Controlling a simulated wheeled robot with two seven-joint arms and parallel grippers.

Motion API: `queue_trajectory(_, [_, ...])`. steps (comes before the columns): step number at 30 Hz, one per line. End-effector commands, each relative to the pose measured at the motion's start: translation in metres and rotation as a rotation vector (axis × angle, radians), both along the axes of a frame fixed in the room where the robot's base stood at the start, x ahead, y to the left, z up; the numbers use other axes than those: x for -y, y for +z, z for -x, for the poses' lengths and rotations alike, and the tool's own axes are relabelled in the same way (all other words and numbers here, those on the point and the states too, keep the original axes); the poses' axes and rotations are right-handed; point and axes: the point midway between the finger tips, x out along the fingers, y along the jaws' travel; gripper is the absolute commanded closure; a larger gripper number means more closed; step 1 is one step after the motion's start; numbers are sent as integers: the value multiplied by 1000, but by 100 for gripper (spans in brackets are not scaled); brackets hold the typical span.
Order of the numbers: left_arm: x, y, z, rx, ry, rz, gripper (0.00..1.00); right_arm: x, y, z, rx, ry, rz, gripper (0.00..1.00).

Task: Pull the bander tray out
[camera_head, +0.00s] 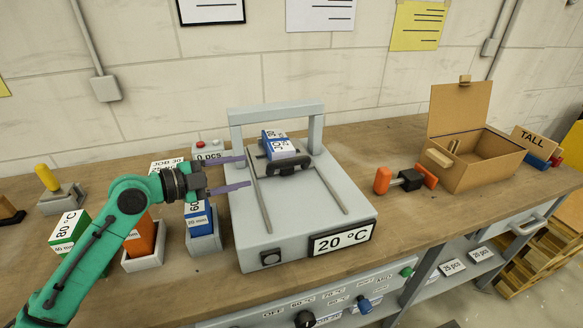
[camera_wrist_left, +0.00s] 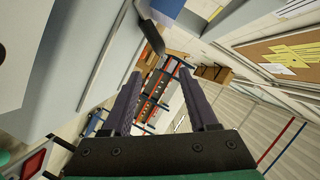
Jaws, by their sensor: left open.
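The grey bander (camera_head: 305,212) stands on the bench with an arch over its back and a 20 °C display on its front. Its dark tray (camera_head: 260,165) sits near the arch, at the back of two slide rails, with a black handle (camera_head: 291,167) at its front. A blue and white stack of booklets (camera_head: 280,146) lies on the tray. My left gripper (camera_head: 246,172) is open and empty, left of the tray and apart from the handle. Its two purple fingers (camera_wrist_left: 161,75) also show in the left wrist view. A dark curved piece, seemingly the handle (camera_wrist_left: 152,37), shows beyond them. My right gripper is out of view.
Boxes in holders, one blue (camera_head: 200,222) and one orange (camera_head: 141,241), stand close to my left arm. A small button box (camera_head: 209,147) is behind the gripper. An orange-black tool (camera_head: 406,180) and an open cardboard box (camera_head: 470,165) are right of the bander.

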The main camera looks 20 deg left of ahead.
Motion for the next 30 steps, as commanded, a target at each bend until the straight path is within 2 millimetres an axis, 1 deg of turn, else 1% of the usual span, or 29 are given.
queue_trajectory(1, [1,-1,-2,0,-1,0,41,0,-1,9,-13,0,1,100])
queue_trajectory(3, [5,1,-7,0,0,2,41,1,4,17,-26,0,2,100])
queue_trajectory(5, [10,1,-13,0,0,4,41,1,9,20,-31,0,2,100])
queue_trajectory(11, [40,-5,-48,1,-1,4,41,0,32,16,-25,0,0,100])
queue_trajectory(15, [63,-14,-77,-2,1,8,41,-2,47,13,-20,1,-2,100])
queue_trajectory(19, [80,-22,-98,-1,1,5,41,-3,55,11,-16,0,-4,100])
queue_trajectory(21, [86,-26,-105,-2,1,3,41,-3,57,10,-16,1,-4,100])
queue_trajectory(24, [90,-30,-109,-3,0,0,41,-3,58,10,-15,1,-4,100])
queue_trajectory(30, [90,-32,-110,-2,0,-1,41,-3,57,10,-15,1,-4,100])
